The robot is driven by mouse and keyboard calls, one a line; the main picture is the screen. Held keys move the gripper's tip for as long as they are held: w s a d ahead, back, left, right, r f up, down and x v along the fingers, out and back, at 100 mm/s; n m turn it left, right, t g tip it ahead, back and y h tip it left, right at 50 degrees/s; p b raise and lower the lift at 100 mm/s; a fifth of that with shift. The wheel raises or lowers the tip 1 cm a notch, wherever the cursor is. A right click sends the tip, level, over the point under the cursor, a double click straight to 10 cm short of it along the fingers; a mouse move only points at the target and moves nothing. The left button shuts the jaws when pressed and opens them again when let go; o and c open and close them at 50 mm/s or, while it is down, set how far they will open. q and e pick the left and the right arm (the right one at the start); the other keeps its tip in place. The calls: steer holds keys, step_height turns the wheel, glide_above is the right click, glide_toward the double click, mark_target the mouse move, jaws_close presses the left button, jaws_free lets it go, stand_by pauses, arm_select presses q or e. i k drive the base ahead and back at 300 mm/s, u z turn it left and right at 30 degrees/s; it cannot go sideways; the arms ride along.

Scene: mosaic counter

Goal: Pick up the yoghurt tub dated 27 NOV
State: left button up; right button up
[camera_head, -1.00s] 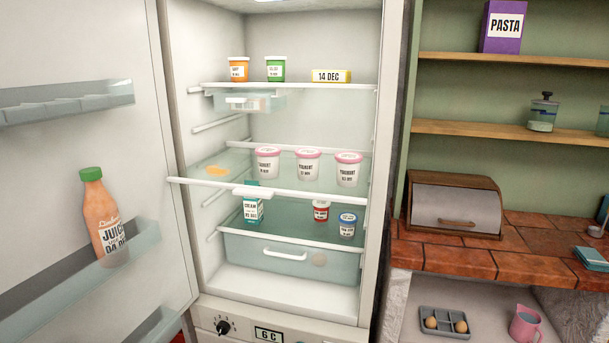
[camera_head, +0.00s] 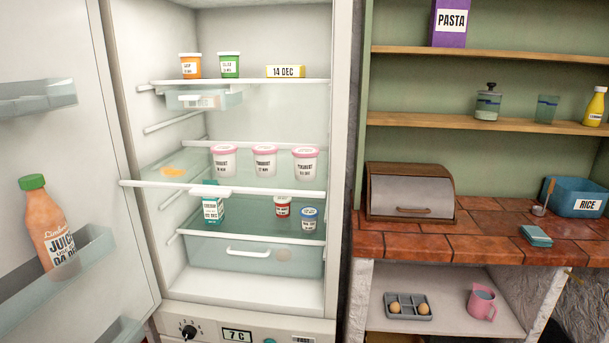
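Three white yoghurt tubs with pink lids stand in a row on the middle glass shelf of the open fridge: a left tub (camera_head: 224,162), a middle tub (camera_head: 265,162) and a right tub (camera_head: 305,163). Each label reads YOGHURT with a smaller date line below. The dates are too small to read for certain, so I cannot tell which one is 27 NOV. Neither of my grippers shows in the head view.
The fridge door stands open at left, with a juice bottle (camera_head: 48,225) in its rack. A carton (camera_head: 213,205) and two small tubs stand on the shelf below the yoghurts. The tiled counter (camera_head: 450,245) at right holds a bread bin (camera_head: 411,192).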

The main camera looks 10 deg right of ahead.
mark_target(265, 154)
steer(key=z, duration=1.75)
steer(key=i, duration=2.35)
steer(key=u, duration=2.4)
